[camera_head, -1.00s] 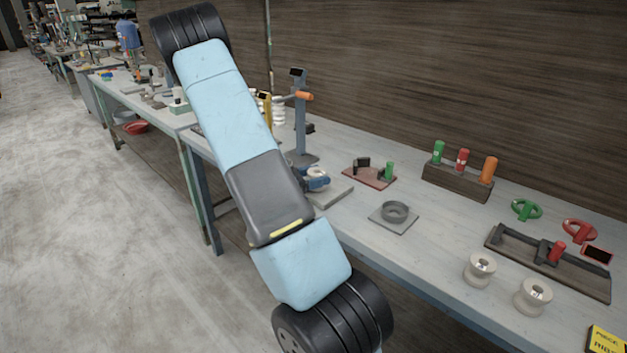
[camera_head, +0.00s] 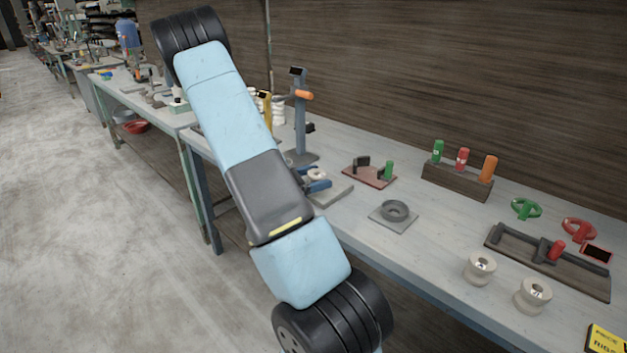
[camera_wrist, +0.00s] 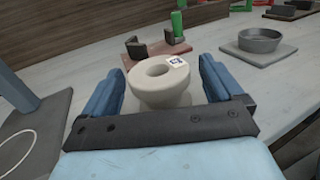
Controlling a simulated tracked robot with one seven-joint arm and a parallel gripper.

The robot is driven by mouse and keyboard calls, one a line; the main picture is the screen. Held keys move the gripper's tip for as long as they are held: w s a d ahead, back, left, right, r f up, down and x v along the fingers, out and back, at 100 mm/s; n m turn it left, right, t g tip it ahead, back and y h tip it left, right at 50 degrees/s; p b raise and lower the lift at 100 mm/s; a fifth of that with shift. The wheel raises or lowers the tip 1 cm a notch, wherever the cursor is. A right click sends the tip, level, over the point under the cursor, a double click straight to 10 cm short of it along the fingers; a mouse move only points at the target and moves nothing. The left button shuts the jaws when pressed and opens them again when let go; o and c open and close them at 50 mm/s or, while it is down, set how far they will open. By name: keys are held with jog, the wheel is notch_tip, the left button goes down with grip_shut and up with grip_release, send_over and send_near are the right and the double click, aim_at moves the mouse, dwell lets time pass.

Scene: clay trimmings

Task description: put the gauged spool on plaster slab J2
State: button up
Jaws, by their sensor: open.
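A cream spool (camera_wrist: 160,82) with a small printed label on its top rim stands upright between the spread fingers of my gripper (camera_wrist: 160,92) in the wrist view. The spool's lower part is partly hidden by the gripper's front bar. In the head view my gripper (camera_head: 318,180) is partly behind my arm, and the spool's pale top (camera_head: 316,175) shows between its fingers. A grey slab (camera_head: 336,194) lies right below them. I cannot tell whether the spool touches it. Another grey slab (camera_wrist: 35,125), with a pale ring line, lies left of the gripper. No slab name is readable.
A blue gauge post (camera_head: 299,120) stands close behind my gripper. A reddish base (camera_head: 368,176) and a grey slab bearing a ring dish (camera_head: 394,211) lie to the right. Two cream spools (camera_head: 480,268) (camera_head: 533,295) stand near the front edge. Bench between them is clear.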

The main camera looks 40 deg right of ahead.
jog(key=v, duration=1.1)
jog(key=s+a+r+m+t+y, duration=0.5)
jog(key=s+a+r+m+y, duration=0.2)
jog(key=s+a+r, duration=0.3)
jog(key=s+a+r+m+t+y, duration=0.6)
jog(key=s+a+r+y, duration=0.4)
jog(key=a+r, duration=0.3)
notch_tip(320, 180, up, 3)
jog(key=shift+s+a+f+m, duration=0.1)
jog(key=shift+s+a+m, duration=0.3)
jog(key=shift+s+m, duration=0.25)
jog(key=shift+w, duration=0.1)
